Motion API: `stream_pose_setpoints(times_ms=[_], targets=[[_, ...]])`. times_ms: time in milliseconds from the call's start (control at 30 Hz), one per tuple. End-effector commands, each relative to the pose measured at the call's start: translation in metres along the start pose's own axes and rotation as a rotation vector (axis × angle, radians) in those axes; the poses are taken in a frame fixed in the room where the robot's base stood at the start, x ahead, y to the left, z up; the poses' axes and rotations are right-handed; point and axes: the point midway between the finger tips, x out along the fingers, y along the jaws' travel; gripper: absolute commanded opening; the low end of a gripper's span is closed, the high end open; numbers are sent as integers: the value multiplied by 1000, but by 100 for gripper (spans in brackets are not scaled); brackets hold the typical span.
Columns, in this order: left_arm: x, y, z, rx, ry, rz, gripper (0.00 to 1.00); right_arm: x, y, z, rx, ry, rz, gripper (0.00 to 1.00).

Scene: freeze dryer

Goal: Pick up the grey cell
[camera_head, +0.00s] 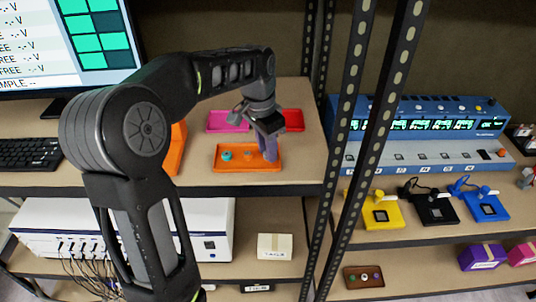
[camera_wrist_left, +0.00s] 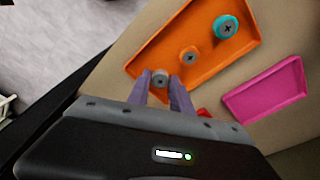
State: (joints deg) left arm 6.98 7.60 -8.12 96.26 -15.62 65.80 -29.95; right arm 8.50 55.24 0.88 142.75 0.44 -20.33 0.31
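The grey cell (camera_wrist_left: 160,79) is a small round piece with a dark cross mark on its top. In the left wrist view it lies between the tips of my left gripper (camera_wrist_left: 161,84), with no clear gap on either side. In the head view the purple fingers of my left gripper (camera_head: 269,152) point down into the right part of the orange tray (camera_head: 245,167) and hide the grey cell. I cannot tell whether the cell touches the tray floor. My right gripper is not in view.
An orange cell (camera_head: 248,154) and a teal cell (camera_head: 226,156) sit in the same tray. A magenta tray (camera_head: 228,121) and a red tray (camera_head: 292,120) lie behind it. A dark perforated shelf post (camera_head: 342,140) stands to the right, before the blue instrument (camera_head: 425,105).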

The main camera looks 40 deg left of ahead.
Motion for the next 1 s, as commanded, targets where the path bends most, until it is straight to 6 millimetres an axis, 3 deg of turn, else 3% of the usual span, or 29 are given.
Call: stream_pose_setpoints(times_ms=[300,767,1000], targets=[[0,0,0,0,0,0,0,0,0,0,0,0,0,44],[-2,0,-1,0,1,-1,0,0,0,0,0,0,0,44],[-29,0,-4,1,5,-3,0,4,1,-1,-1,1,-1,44]])
